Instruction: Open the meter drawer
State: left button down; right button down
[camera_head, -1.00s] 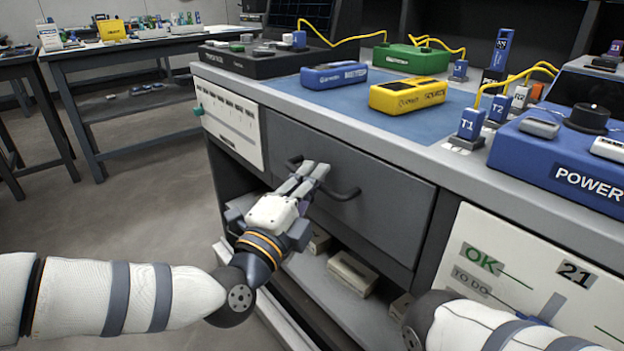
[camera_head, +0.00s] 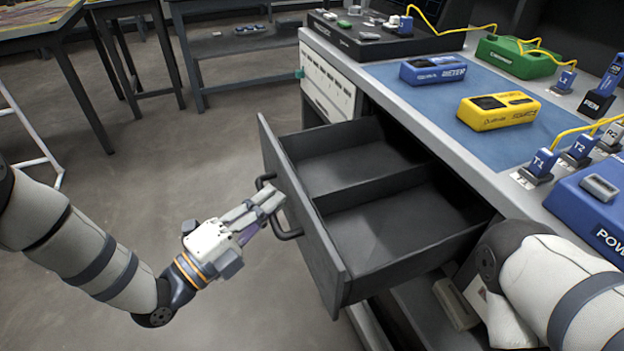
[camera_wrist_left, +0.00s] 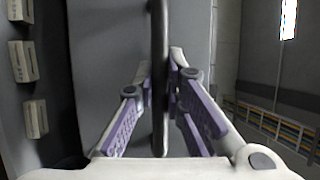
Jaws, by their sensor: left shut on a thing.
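The meter drawer (camera_head: 334,262) under the bench top is pulled well out. Its dark inside shows two compartments split by a divider, and both look empty. My left gripper (camera_head: 275,204) is shut on the drawer's dark bar handle (camera_head: 287,234) at the front. In the left wrist view the handle (camera_wrist_left: 159,60) runs upright between the fingers of the left gripper (camera_wrist_left: 160,90). My right arm shows at the lower right in the head view; its gripper is out of view.
The bench top (camera_head: 420,110) carries a blue device (camera_head: 432,70), a yellow device (camera_head: 498,110) and a green device (camera_head: 515,58). A box (camera_head: 455,303) sits on the shelf below. Floor to the left of the drawer is clear.

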pick_arm(q)
jog(key=shift+s+a+p, duration=0.15)
jog(key=shift+s+a, duration=0.1)
jog(key=shift+a, duration=0.5)
jog(key=shift+s+a+p, duration=0.2)
jog(key=shift+s+a, duration=0.1)
jog(key=shift+a, duration=0.4)
jog(key=shift+s+a+p, duration=0.15)
jog(key=shift+s+a, duration=0.1)
jog(key=shift+a, duration=0.5)
jog(key=c, duration=1.9)
grip_release()
jog(key=v, duration=1.2)
